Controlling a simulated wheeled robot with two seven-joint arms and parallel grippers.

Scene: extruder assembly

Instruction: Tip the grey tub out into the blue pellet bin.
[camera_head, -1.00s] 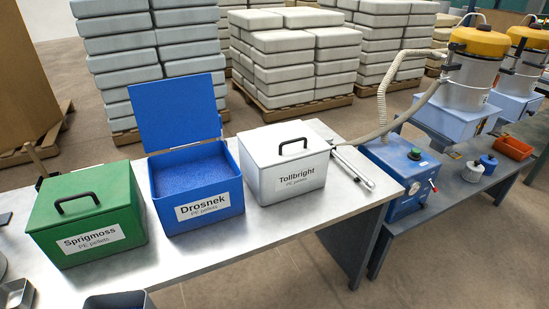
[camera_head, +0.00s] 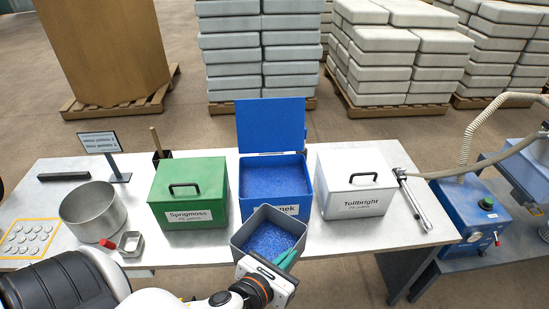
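The blue pellet bin (camera_head: 320,205), labelled Drosnek in the earlier frame, stands on the table with its lid (camera_head: 270,125) up and blue pellets (camera_head: 272,181) inside. The grey tub (camera_head: 244,240) is in front of the bin, covering part of its front face and label. Blue pellets (camera_head: 265,240) lie in the tub. My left gripper (camera_head: 285,260) is at the tub's near right side, with a green finger over its wall, and appears shut on it. The other finger is hidden. My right gripper is not in view.
A closed green Sprigmoss bin (camera_head: 188,190) stands left of the blue bin and a closed white Tollbright bin (camera_head: 355,182) right of it. A steel pot (camera_head: 93,212), a sign (camera_head: 99,143) and a metal tool (camera_head: 425,200) are on the table.

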